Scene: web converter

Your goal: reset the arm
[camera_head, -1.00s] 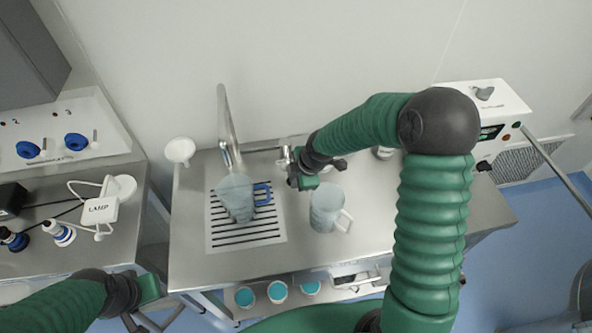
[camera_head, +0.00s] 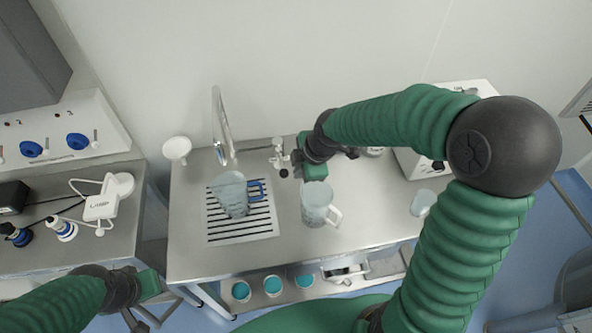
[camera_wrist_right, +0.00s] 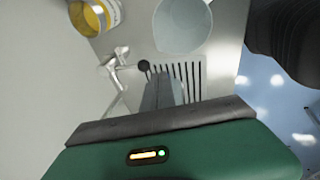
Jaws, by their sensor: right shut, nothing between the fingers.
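My right gripper (camera_head: 297,160) hangs over the back of the steel table (camera_head: 190,262), left of its forearm and close to a small metal valve (camera_head: 279,150). Its fingers (camera_wrist_right: 163,92) are shut with nothing between them in the right wrist view. My left gripper (camera_head: 140,300) is low at the left, in front of the tables. Its fingers are too unclear to tell open from shut.
A clear jug with a blue handle (camera_head: 231,196) stands on the slotted drain under a tap (camera_head: 221,125). A clear jug with a white handle (camera_head: 316,204) stands in front of my right gripper. Teal-topped jars (camera_head: 272,285) sit on a shelf below.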

